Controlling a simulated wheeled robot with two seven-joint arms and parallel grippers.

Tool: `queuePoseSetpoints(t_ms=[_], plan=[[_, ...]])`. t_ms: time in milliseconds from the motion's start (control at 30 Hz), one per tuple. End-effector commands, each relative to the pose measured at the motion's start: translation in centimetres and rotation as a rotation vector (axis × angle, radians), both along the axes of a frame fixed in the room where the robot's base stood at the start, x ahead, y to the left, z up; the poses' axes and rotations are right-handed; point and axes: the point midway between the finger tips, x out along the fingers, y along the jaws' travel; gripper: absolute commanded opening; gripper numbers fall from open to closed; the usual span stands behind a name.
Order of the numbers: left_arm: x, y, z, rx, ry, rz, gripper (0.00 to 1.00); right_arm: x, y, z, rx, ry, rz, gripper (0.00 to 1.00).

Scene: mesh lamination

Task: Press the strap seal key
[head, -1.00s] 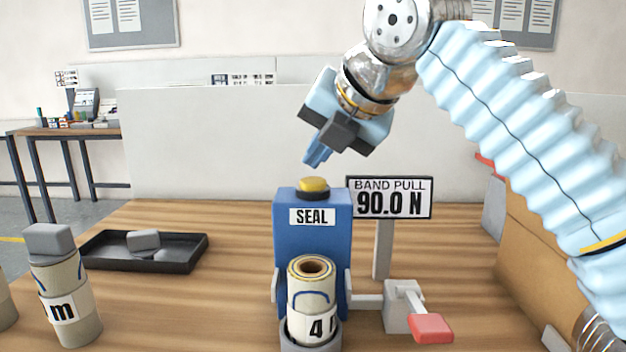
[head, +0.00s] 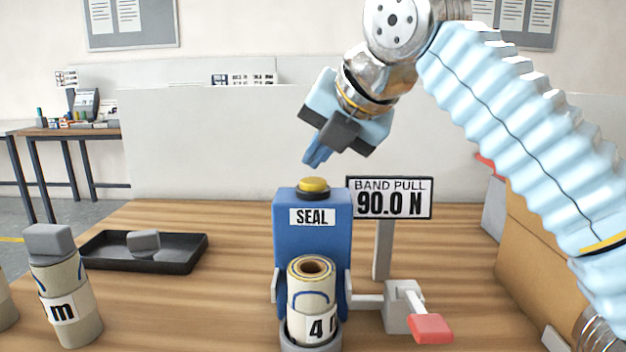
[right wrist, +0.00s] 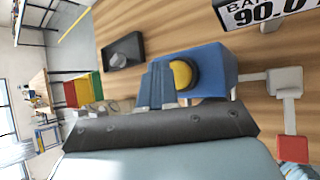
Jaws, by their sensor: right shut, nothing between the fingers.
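The yellow seal key (head: 313,185) sits in a black collar on top of the blue machine (head: 312,240), which bears a SEAL label. My right gripper (head: 316,158) is shut and empty, its blue fingertips pointing down just above the key, with a small gap between them in the head view. In the right wrist view the shut fingers (right wrist: 158,88) show beside the yellow key (right wrist: 181,75). A rolled mesh (head: 311,300) marked 4 stands in a grey cup at the front of the machine. My left gripper is not in view.
A display (head: 389,198) behind the machine reads BAND PULL 90.0 N. A lever with a red handle (head: 430,328) sticks out at right. A black tray (head: 185,256) holding a grey block, and a capped roll (head: 65,290), are at left. A cardboard box (head: 540,240) is at right.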

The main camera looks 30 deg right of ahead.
Motion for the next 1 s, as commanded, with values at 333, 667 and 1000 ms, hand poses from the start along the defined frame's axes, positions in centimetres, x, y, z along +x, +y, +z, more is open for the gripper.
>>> queuePoseSetpoints(t_ms=[333, 667, 1000], plan=[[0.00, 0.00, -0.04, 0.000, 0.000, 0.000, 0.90, 0.00, 0.00, -0.06, 0.000, 0.000, 0.000, 0.00], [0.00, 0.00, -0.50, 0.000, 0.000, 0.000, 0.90, -0.03, 0.00, -0.86, 0.000, 0.000, 0.000, 0.00], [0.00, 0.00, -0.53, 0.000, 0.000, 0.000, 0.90, -0.02, 0.00, -0.89, 0.000, 0.000, 0.000, 0.00]])
